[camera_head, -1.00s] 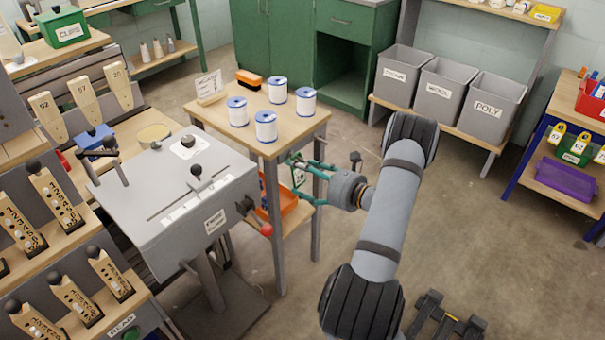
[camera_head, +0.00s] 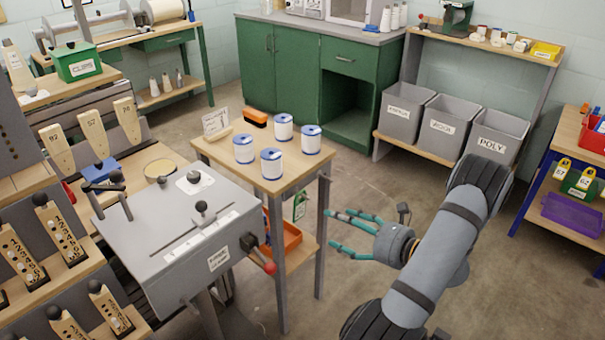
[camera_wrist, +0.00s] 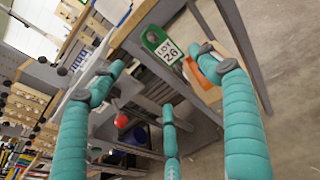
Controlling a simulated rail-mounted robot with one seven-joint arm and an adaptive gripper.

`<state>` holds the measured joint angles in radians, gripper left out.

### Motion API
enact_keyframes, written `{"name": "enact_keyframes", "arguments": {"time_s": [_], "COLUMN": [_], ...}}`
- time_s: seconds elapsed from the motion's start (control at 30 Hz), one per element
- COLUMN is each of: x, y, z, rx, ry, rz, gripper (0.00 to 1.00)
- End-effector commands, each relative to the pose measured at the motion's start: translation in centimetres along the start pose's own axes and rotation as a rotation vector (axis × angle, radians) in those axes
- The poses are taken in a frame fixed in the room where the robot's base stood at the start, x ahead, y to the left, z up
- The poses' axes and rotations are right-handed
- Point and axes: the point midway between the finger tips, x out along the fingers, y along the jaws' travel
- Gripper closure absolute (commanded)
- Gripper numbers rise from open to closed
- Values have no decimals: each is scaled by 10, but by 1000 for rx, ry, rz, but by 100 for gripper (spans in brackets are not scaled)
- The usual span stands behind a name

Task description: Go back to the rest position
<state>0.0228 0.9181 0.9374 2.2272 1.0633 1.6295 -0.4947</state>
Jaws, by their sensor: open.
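My gripper (camera_head: 333,230) has teal fingers spread open and empty. It is in the free air to the right of the small wooden table (camera_head: 222,153), below the level of its top. A green tag marked LOT 26 (camera_head: 300,207) hangs at the side of that table, left of and slightly above my fingertips. In the wrist view my gripper (camera_wrist: 155,82) shows three fingers, apart, with nothing between them. The tag (camera_wrist: 163,47) shows beyond them there, clear of the fingers. What the tag hangs from is not clear.
Several white spools with blue rims (camera_head: 271,163) stand on the small table. An orange tray (camera_head: 287,238) sits on its lower shelf. A grey machine with a red-knobbed lever (camera_head: 269,268) stands to the left. Grey bins (camera_head: 447,126) line the back right. The floor around my arm is open.

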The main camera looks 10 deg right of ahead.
Motion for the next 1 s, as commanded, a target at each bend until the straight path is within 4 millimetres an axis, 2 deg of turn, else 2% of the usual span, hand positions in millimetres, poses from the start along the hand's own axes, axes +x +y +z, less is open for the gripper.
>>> {"name": "enact_keyframes", "arguments": {"time_s": [0.3,0.47,1.0], "x": [0,11,112], "y": [0,0,1], "z": [0,0,0], "rx": [-1,-1,-2], "ry": [0,0,0], "rz": [0,2,3], "gripper": [24,24,24]}}
